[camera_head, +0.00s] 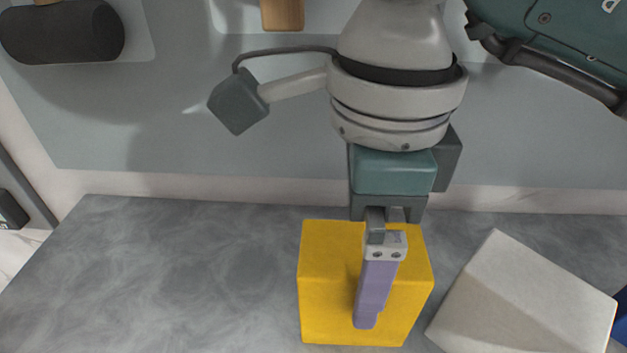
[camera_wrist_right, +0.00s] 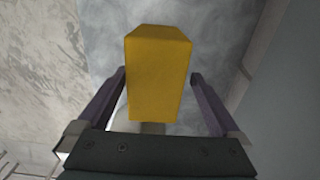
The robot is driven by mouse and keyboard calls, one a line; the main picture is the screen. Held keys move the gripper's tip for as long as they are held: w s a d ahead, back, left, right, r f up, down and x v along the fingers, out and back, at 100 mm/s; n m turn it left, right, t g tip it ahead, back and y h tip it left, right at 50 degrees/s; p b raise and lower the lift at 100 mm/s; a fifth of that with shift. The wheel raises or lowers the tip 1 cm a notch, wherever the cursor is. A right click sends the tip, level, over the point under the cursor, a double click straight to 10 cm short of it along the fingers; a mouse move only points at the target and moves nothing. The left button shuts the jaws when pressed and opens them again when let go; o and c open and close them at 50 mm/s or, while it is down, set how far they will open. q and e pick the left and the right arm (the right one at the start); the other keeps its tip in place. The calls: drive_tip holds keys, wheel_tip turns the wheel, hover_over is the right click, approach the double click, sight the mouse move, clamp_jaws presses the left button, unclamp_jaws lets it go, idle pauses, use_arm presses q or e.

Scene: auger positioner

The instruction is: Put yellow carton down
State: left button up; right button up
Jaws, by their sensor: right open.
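The yellow carton (camera_head: 325,290) sits upright on the grey stone-patterned counter (camera_head: 200,270) in the head view. My right gripper (camera_head: 366,318) reaches over it from above, and its purple finger covers part of the carton. In the right wrist view the carton (camera_wrist_right: 158,80) is between the two purple fingers of my right gripper (camera_wrist_right: 160,85). A gap shows on each side, so the gripper is open around it. The carton's base is hidden in the wrist view. My left gripper is not in view.
A pale box (camera_head: 530,295) stands right of the carton with a small gap. A blue object (camera_head: 620,320) is at the right edge. The counter left of the carton is clear. A black-headed mallet-like tool (camera_head: 62,32) and a wooden handle (camera_head: 282,14) are at the top.

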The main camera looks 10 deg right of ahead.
drive_tip(key=f, duration=0.5)
drive_tip(key=shift+s+a, duration=0.1)
drive_tip(key=shift+s, duration=0.15)
drive_tip(key=shift+r, duration=0.1)
drive_tip(key=c, duration=1.5)
clamp_jaws()
drive_tip(key=shift+r, duration=0.1)
